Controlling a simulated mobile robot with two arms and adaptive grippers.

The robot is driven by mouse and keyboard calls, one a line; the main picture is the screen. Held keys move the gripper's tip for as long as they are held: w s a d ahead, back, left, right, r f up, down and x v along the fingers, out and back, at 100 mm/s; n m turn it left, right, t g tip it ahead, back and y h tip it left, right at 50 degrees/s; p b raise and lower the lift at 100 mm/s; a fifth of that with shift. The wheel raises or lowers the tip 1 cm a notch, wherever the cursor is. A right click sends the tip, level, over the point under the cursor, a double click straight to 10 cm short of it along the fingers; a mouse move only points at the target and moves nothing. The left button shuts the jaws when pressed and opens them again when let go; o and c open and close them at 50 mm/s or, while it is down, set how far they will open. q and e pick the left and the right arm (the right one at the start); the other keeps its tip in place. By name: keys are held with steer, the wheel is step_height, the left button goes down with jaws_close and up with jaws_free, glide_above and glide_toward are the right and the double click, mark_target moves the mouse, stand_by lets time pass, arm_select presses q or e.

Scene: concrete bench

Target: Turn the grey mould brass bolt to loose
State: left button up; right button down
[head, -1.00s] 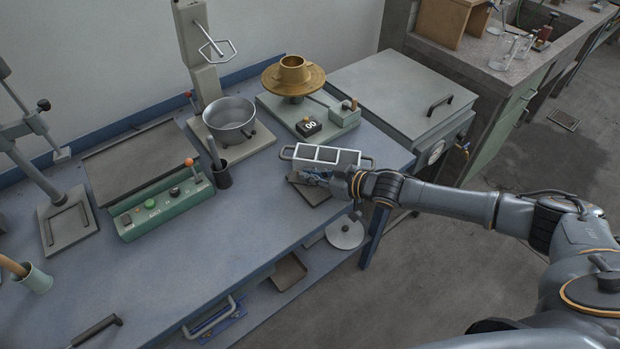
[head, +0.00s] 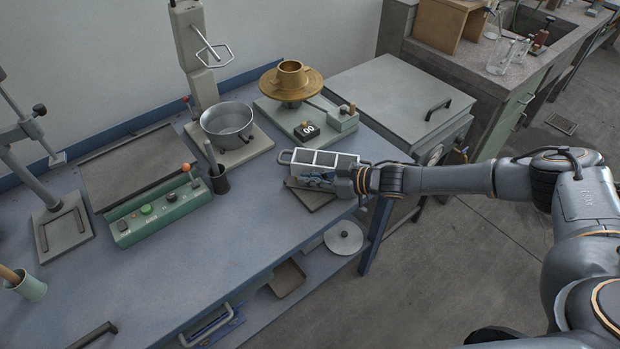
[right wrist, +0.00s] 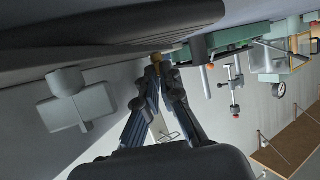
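The grey mould (head: 322,161), with a row of open compartments and a handle at each end, sits on a dark plate on the blue bench in the head view. My right gripper (head: 322,179) is at its near side, low by the right end. In the right wrist view the two fingers of my right gripper (right wrist: 161,76) converge with a narrow gap. A small brass piece, apparently the bolt (right wrist: 155,60), shows right at the tips. I cannot tell whether the fingers press on it. The mould's near face is partly hidden by the gripper. My left gripper is out of view.
A scale with a brass pan (head: 290,78) stands behind the mould, and a metal bowl (head: 228,121) and a green control box (head: 161,211) are to its left. A grey lidded tank (head: 392,95) is to the right.

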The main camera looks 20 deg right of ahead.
steer(key=shift+r, duration=0.1)
steer(key=c, duration=1.8)
jaws_free()
steer(key=v, duration=1.2)
